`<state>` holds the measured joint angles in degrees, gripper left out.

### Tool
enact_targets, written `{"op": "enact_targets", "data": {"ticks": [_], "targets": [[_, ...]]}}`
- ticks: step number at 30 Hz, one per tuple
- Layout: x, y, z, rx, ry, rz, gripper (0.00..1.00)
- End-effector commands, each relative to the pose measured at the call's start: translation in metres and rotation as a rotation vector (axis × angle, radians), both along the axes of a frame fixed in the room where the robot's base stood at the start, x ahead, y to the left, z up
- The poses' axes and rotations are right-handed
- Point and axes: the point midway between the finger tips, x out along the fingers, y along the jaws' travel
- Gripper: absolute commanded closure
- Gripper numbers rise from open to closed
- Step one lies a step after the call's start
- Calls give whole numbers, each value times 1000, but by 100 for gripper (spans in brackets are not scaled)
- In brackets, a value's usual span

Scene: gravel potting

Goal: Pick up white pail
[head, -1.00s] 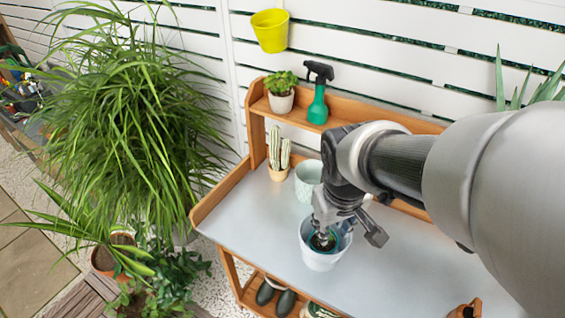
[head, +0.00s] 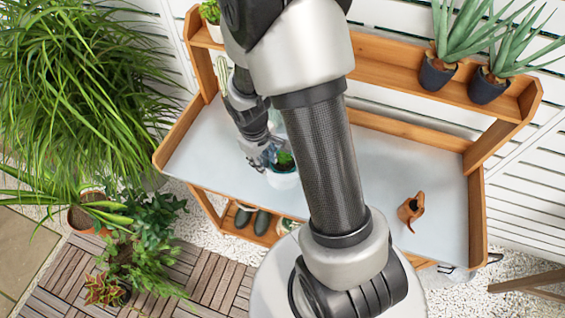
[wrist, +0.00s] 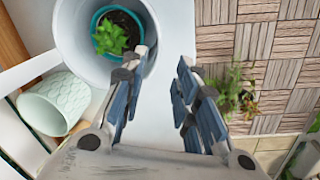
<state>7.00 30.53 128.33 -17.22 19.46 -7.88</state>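The white pail (head: 283,180) stands on the grey bench top (head: 400,165), partly hidden behind my arm. It also shows in the wrist view (wrist: 76,30). Inside it sits a teal pot (wrist: 97,19) with dark soil and a small green plant (wrist: 110,38). My gripper (head: 264,160) is at the pail's back-left side in the head view. In the wrist view my gripper (wrist: 163,58) is open and empty. One fingertip overlaps the pail's rim and the other lies outside it. I cannot tell whether the fingers touch the wall.
A pale green textured pot (wrist: 55,105) stands close to the pail. Aloe plants (head: 437,73) stand on the raised wooden shelf (head: 400,78). A large grassy plant (head: 75,80) is left of the bench. The bench's right half is mostly clear.

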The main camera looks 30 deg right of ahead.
Motion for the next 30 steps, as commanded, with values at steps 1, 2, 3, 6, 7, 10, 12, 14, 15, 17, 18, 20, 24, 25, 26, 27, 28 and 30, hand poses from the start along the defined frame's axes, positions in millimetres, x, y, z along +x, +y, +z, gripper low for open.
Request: {"op": "enact_targets", "data": {"ticks": [1,2,3,6,7,10,12,14,15,17,18,20,24,25,26,27,28,30], "targets": [[-1,-1,-12,0,3,0,72],[0,-2,-17,0,3,0,72],[0,-2,-22,1,1,-1,72],[1,-3,-31,0,1,-1,72],[1,-4,-32,0,0,-1,72],[1,-5,-37,0,-1,-1,72],[2,-7,-44,0,1,0,72],[2,-9,-54,0,3,-1,72],[3,-11,-61,0,2,-1,72],[4,-14,-70,1,1,-1,72],[4,-14,-75,0,1,-1,72],[4,-14,-81,1,0,-1,72],[4,-15,-85,1,-2,-1,72],[4,-15,-85,1,-2,-1,72],[5,-15,-84,1,-2,-1,72],[4,-15,-84,1,-2,-1,72],[4,-15,-84,1,-2,-1,72],[4,-15,-84,1,-2,-1,74]]}}
